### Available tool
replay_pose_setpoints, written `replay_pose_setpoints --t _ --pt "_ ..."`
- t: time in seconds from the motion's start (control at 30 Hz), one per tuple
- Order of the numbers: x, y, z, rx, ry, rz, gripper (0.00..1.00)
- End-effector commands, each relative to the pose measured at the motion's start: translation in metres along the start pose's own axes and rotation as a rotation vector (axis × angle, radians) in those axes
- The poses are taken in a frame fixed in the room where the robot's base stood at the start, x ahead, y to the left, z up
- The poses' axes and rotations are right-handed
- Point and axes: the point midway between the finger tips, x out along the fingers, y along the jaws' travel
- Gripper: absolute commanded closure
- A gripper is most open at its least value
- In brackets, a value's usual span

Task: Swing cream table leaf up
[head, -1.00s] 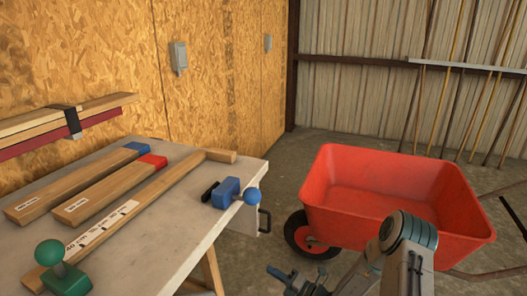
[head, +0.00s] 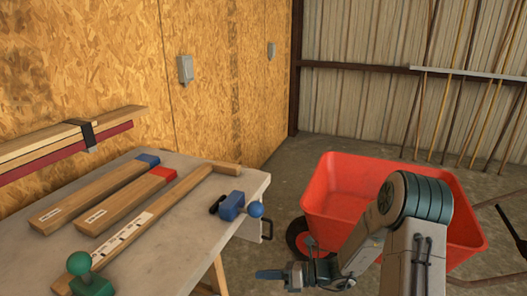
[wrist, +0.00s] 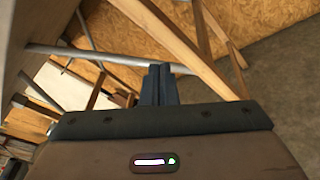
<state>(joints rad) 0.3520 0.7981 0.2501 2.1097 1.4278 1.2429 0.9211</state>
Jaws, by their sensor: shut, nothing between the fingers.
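The cream table leaf (head: 250,228) hangs down at the right end of the worktable (head: 180,250), mostly hidden below the tabletop edge. A dark handle (head: 267,229) sticks out from its right side. My gripper (head: 268,274) is low, in front of and below the leaf, apart from the handle in the picture. In the wrist view, my gripper's fingers (wrist: 158,84) are shut together with nothing between them. They point towards a grey bar and wooden legs under the table. A pale panel fills the upper left there; I cannot tell whether it is the leaf.
Wooden pieces (head: 110,210), a blue clamp (head: 232,206) and a green-knobbed clamp (head: 85,275) are on the tabletop. A red wheelbarrow (head: 335,190) stands right of the table, behind my arm. Concrete floor (head: 265,185) is open between table and wheelbarrow.

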Motion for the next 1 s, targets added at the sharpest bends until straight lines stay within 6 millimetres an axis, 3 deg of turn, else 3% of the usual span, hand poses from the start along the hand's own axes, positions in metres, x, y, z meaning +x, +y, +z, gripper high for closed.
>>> replay_pose_setpoints --t 0.03,0.1,0.4,0.7,1.0 --pt "-0.004 0.028 0.017 -0.097 0.07 0.014 1.0" --pt "-0.01 0.054 0.024 -0.223 0.166 0.034 1.0" --pt "-0.05 0.153 0.049 -0.76 0.559 0.145 1.0" --pt "-0.11 0.233 0.077 -1.273 0.94 0.287 1.0" --pt "-0.178 0.3 0.114 -1.737 1.326 0.461 1.0"
